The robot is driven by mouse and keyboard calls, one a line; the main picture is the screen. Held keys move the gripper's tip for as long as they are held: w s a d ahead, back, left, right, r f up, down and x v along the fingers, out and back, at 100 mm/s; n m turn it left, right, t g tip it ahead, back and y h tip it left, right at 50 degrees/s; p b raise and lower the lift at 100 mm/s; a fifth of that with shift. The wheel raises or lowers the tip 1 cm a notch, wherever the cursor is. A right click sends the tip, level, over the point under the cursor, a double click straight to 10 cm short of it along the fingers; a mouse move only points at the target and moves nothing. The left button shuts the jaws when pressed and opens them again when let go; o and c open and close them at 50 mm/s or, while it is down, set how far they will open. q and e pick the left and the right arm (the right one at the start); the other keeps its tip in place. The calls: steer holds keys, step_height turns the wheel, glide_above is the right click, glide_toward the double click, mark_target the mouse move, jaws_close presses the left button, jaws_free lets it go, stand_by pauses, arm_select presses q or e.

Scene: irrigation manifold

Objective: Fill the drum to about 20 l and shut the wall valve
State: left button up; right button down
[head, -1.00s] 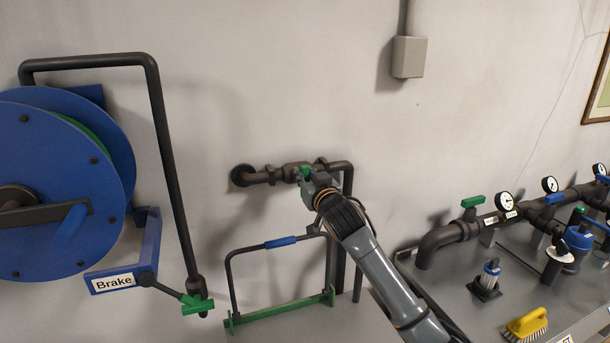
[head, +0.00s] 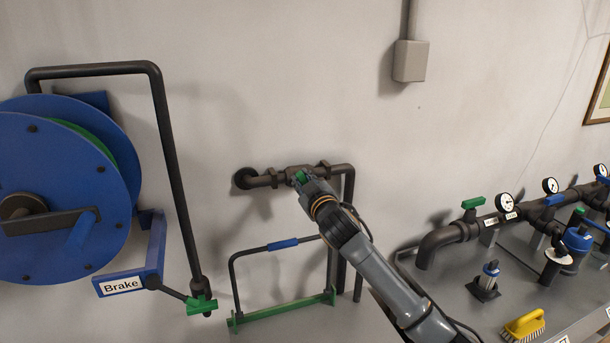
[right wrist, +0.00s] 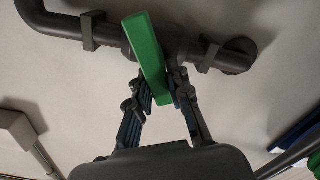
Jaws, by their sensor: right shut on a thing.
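The wall valve sits in a dark pipe on the wall, and its green lever (head: 300,177) shows just past my gripper. In the right wrist view the lever (right wrist: 147,50) lies across the pipe, slightly tilted. My right gripper (head: 305,182) is at the valve. Its fingers (right wrist: 160,90) are closed on the near part of the lever, one on each side. The gripper hides part of the valve body in the head view. The drum and any level mark are not in view. My left gripper is not in view.
A blue hose reel (head: 60,190) with a brake lever (head: 200,305) is at the left. A green and blue frame (head: 280,315) stands below the valve. At the right, a bench (head: 460,285) carries pipes, gauges and a yellow brush (head: 524,324).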

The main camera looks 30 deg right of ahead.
steer(key=n, duration=0.1)
steer(key=n+p, duration=0.1)
steer(key=shift+a+f+n, duration=0.1)
steer(key=shift+a+n, duration=0.15)
steer(key=shift+n, duration=0.15)
steer(key=shift+w+a+f+n+p, duration=0.1)
steer(key=shift+f+n+p, duration=0.15)
steer(key=shift+n, duration=0.65)
steer(key=shift+a+f+n+p, duration=0.1)
steer(key=shift+n+p, duration=0.2)
steer(key=shift+n, duration=0.6)
steer(key=c, duration=1.2)
jaws_free()
steer(key=v, duration=1.2)
steer(key=shift+f, duration=0.1)
